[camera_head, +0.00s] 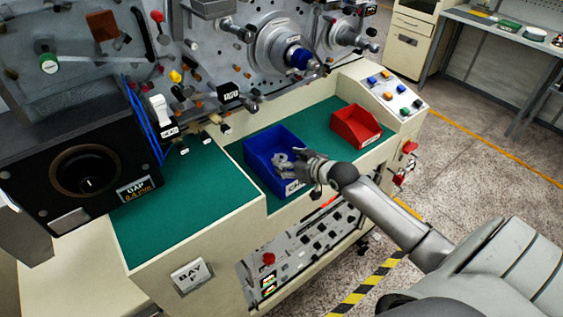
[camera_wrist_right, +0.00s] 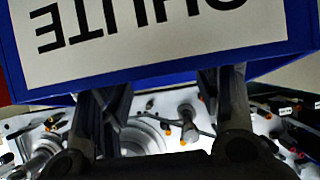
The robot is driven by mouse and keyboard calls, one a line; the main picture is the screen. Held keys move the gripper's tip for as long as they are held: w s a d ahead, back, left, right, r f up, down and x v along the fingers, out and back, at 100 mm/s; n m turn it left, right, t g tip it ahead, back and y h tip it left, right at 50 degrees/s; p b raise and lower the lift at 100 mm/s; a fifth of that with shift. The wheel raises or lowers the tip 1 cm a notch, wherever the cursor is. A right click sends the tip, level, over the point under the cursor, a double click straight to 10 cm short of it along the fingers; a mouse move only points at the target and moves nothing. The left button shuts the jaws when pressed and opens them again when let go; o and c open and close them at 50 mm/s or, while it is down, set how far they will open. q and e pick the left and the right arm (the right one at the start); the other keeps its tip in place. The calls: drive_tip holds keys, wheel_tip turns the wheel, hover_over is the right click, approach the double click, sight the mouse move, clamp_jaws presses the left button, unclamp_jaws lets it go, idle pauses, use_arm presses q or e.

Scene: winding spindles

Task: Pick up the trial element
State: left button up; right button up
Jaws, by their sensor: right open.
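My right gripper (camera_head: 287,161) is open at the front rim of the blue bin (camera_head: 256,171), which stands on the green work surface. In the wrist view its two fingers (camera_wrist_right: 168,84) are spread, with nothing seen between them. The blue bin's front wall (camera_wrist_right: 150,76) and its white label, upside down and ending in "HUTE" (camera_wrist_right: 140,38), fill the top of that view. I cannot pick out the trial element for sure; the inside of the bin is partly hidden by the gripper. My left gripper is not in view.
A red bin (camera_head: 352,130) stands right of the blue one. A black gauge box (camera_head: 75,165) is at left. The machine panel (camera_head: 230,60) with spindles and knobs rises behind. The green surface (camera_head: 165,215) at front left is clear. A button panel (camera_head: 385,90) is at right.

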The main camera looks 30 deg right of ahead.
sight(283, 158)
drive_tip(key=shift+p+x, duration=0.6)
drive_tip(key=shift+x, duration=1.75)
drive_tip(key=shift+r, duration=0.15)
drive_tip(key=shift+c, duration=0.2)
drive_tip(key=c, duration=1.1)
